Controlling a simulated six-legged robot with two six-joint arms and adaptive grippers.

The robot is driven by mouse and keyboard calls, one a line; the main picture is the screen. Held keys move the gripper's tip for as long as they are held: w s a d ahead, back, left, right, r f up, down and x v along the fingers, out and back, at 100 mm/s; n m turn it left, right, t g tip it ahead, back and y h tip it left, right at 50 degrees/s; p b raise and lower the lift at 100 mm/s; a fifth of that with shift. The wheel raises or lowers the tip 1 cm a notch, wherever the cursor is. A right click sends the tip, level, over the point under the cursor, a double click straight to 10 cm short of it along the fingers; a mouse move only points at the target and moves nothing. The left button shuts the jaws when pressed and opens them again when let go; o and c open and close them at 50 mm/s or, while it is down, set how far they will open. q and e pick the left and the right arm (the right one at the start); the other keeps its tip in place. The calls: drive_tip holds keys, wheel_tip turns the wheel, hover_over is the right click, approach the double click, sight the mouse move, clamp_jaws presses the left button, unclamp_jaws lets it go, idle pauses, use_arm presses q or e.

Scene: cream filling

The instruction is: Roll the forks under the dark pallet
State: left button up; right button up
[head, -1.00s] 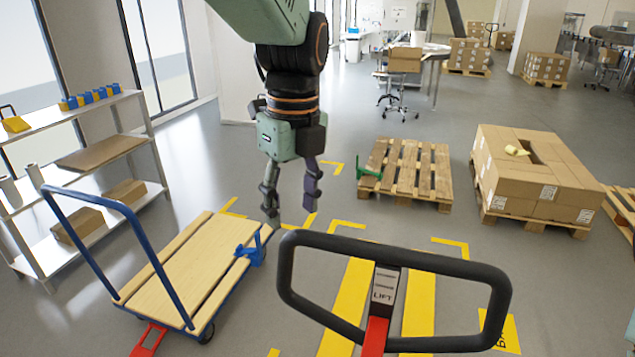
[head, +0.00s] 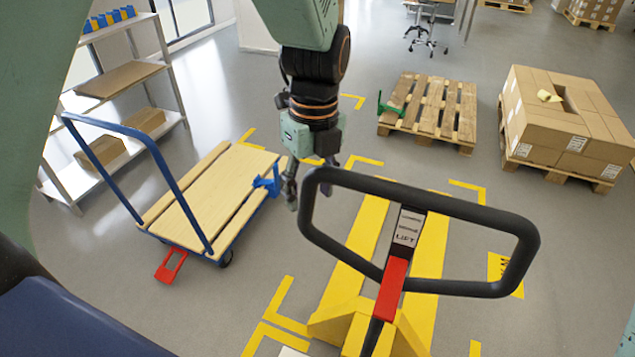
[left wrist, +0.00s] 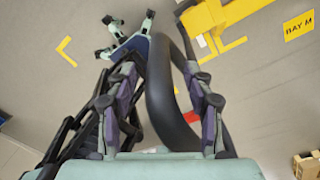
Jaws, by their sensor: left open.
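The pallet jack stands in front of me. Its black loop handle (head: 440,203) has a LIFT label and a red lever (head: 391,290), and its yellow forks (head: 356,240) point away from me along the floor. An empty brown wooden pallet (head: 440,118) lies beyond the forks; I cannot tell if it is the dark one. My left gripper (head: 308,188) is open at the left side of the handle. In the left wrist view the handle's black bar (left wrist: 165,95) runs between the spread fingers (left wrist: 160,80). My right gripper is not in view.
A blue platform trolley (head: 215,198) stands left of the forks. A pallet of stacked cartons (head: 565,125) stands at the right. A shelf (head: 120,78) is at the left. Yellow corner marks and a BAY sign (head: 506,272) lie on the floor.

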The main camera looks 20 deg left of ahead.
use_arm(q)
drive_tip(key=shift+s+f, duration=0.15)
drive_tip(key=shift+f, duration=0.3)
drive_tip(key=shift+s+d+f, duration=0.25)
drive_tip(key=shift+d, duration=0.15)
drive_tip(key=shift+w+a+f, duration=0.1)
drive_tip(key=shift+w, duration=0.2)
drive_tip(key=shift+w+a, duration=0.1)
drive_tip(key=shift+c, duration=0.6)
drive_tip(key=shift+a, duration=0.1)
drive_tip(key=shift+c, duration=0.7)
drive_tip(key=shift+s, duration=0.25)
drive_tip(key=c, duration=0.5)
drive_tip(key=shift+w, duration=0.15)
clamp_jaws()
